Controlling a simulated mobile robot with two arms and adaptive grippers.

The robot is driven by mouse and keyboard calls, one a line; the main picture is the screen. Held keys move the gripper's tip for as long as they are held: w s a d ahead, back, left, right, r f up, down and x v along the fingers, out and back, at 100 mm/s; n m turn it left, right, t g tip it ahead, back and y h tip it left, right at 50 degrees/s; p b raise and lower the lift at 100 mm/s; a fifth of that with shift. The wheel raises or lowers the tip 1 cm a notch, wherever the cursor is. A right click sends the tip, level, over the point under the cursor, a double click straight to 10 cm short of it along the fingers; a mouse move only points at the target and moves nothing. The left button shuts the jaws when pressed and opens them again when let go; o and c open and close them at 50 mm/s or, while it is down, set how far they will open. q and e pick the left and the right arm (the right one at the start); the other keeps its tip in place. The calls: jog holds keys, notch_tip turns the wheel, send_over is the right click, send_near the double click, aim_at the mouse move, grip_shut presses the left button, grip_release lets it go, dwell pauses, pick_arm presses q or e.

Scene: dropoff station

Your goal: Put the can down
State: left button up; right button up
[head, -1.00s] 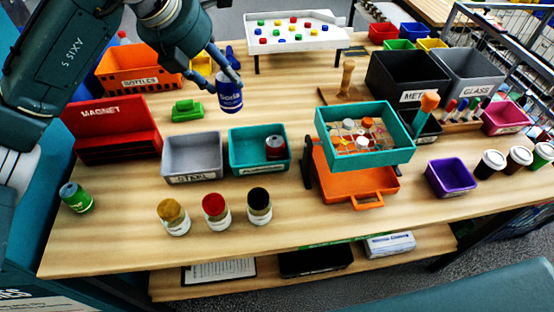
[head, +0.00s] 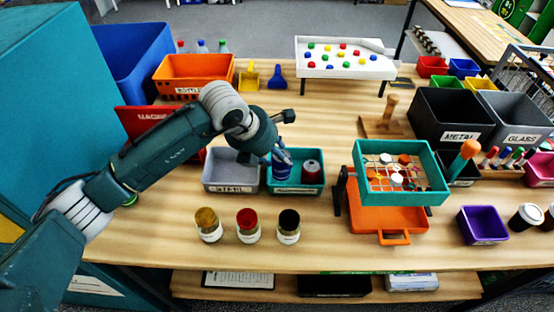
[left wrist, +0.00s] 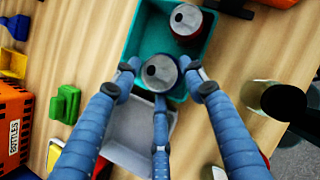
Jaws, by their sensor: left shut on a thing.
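My left gripper (head: 274,156) is shut on the blue can (head: 282,168), which is at the left part of the teal tray (head: 300,191). In the left wrist view, the gripper's fingers (left wrist: 160,72) close around the can, whose silver top (left wrist: 159,70) faces the camera. It overlaps the teal tray (left wrist: 147,35) there. I cannot tell whether its base touches the tray floor. A red can (head: 311,172) stands in the right part of the tray and also shows in the left wrist view (left wrist: 186,24). My right gripper is not in view.
A grey tray (head: 230,188) labelled for steel stands left of the teal one. Three jars (head: 248,227) stand in front. An orange case with a teal sieve box (head: 400,195) is to the right. Bare table lies behind the trays.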

aim_at(274, 163)
pick_arm(q)
notch_tip(274, 163, down, 3)
jog(key=shift+f+p, duration=0.1)
jog(key=shift+p, duration=0.25)
jog(key=shift+f+b, duration=0.45)
jog(key=shift+b, duration=0.2)
jog(key=o, duration=0.7)
jog(key=shift+r, duration=0.1)
jog(key=shift+o, duration=0.2)
jog(key=shift+r, duration=0.1)
